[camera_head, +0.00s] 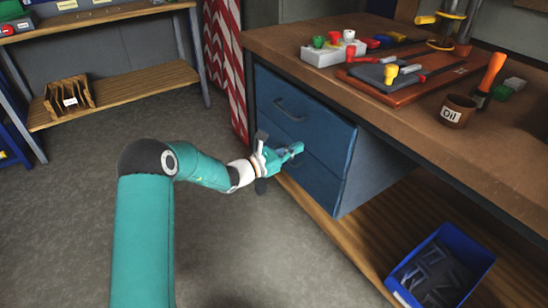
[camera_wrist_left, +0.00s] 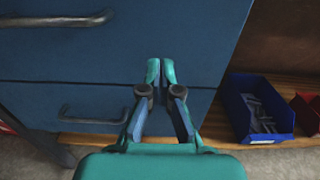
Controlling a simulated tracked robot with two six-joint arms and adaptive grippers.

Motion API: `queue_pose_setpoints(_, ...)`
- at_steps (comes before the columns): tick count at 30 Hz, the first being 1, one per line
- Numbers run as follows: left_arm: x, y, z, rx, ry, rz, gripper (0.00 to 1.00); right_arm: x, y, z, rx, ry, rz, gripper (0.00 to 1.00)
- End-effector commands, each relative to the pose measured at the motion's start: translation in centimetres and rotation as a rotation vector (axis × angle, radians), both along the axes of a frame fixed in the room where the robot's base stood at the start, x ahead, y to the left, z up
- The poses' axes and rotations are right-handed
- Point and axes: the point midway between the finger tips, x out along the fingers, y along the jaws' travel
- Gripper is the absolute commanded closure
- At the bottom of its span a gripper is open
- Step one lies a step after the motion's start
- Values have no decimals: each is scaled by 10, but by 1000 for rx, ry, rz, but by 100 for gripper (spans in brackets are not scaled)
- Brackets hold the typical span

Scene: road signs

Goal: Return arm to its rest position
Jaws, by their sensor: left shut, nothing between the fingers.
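My left arm reaches in from the lower left of the head view. Its teal left gripper (camera_head: 290,152) is in front of the blue drawer cabinet (camera_head: 335,150) under the workbench. In the left wrist view the gripper (camera_wrist_left: 160,72) has its two fingertips together, with nothing between them. The fingertips show against the drawer fronts, to the right of the lower drawer handle (camera_wrist_left: 92,116); I cannot tell whether they touch. Both drawers look closed. My right gripper is not in view.
The wooden workbench (camera_head: 290,38) holds a tool board (camera_head: 415,92), a cup marked Oil (camera_head: 456,111) and several tools. A blue bin (camera_head: 440,268) sits on the lower shelf. A red and white striped panel (camera_head: 224,60) stands behind. The grey floor (camera_head: 70,200) at left is clear.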

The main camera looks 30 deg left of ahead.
Motion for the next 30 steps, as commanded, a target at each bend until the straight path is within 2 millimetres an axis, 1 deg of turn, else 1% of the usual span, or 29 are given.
queue_pose_setpoints(1, -12, 7, 1, -1, 3, 4, 100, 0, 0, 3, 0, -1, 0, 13)
queue_pose_setpoints(3, -25, 13, 0, -1, 4, 4, 100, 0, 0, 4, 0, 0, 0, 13)
queue_pose_setpoints(6, -41, 20, 0, -1, 4, 3, 100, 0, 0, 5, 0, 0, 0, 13)
queue_pose_setpoints(9, -52, 25, -1, 0, 3, 3, 100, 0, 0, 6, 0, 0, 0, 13)
queue_pose_setpoints(12, -59, 27, -1, 0, 2, 1, 100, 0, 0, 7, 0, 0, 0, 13)
queue_pose_setpoints(16, -62, 28, -1, 0, 2, 1, 100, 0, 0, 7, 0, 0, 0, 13)
queue_pose_setpoints(19, -60, 21, 1, -1, -2, -12, 100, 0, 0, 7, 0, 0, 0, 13)
queue_pose_setpoints(20, -58, 15, 1, -2, -2, -22, 100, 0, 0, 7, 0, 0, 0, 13)
queue_pose_setpoints(23, -53, -16, -4, -18, 6, -75, 100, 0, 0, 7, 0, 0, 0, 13)
queue_pose_setpoints(25, -56, -49, -16, -36, 32, -138, 100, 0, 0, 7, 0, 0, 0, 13)
queue_pose_setpoints(26, -60, -65, -22, -37, 45, -178, 100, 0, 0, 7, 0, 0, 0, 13)
queue_pose_setpoints(27, -69, -88, -32, -31, 71, -238, 100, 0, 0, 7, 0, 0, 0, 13)
queue_pose_setpoints(28, -76, -105, -41, -20, 95, -286, 100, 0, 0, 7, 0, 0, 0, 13)
queue_pose_setpoints(29, -86, -122, -52, -5, 123, -338, 100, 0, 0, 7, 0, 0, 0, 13)
queue_pose_setpoints(30, -100, -145, -66, 22, 161, -410, 100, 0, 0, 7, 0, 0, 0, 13)
